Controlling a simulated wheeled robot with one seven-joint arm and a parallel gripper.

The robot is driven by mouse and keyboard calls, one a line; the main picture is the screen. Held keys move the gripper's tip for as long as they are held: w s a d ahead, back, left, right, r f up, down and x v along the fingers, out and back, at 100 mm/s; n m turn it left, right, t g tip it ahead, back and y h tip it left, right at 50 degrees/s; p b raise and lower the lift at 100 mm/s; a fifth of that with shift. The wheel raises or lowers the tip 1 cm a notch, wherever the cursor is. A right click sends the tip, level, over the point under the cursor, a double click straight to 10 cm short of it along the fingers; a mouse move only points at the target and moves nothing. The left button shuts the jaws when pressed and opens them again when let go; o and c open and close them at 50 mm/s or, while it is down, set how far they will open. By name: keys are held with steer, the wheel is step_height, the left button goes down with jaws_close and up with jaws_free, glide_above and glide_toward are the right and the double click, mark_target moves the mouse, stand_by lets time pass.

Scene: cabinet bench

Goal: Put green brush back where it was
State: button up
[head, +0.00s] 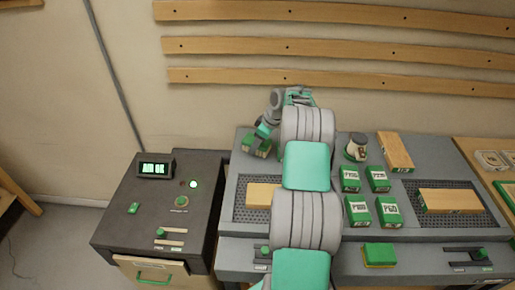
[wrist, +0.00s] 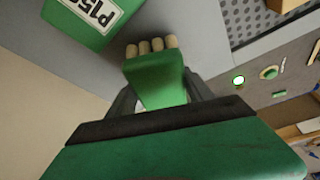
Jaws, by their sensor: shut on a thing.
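The green brush (wrist: 155,82) has a green body and a row of short tan bristle tufts at its far end. My gripper (wrist: 158,98) is shut on its body, one dark finger on each side. In the wrist view the bristles point away from my gripper, over the grey bench top (wrist: 195,35). Whether they touch it I cannot tell. In the head view my gripper (head: 262,134) is at the back left of the bench, and the brush there is small and partly hidden. A green box marked P150 (wrist: 88,22) lies close beside the brush.
Several green labelled boxes (head: 378,180) stand right of my arm, with a grey-and-white round object (head: 356,147) and a wooden block (head: 395,151) behind. Another block (head: 450,200) lies on the right grate. A green-and-yellow pad (head: 379,254) is in front. A dark cabinet (head: 125,215) stands left.

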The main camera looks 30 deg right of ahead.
steer(key=shift+f, duration=0.85)
steer(key=shift+f, duration=0.25)
steer(key=o, duration=1.4)
steer(key=shift+o, duration=0.2)
steer(key=shift+r, duration=0.1)
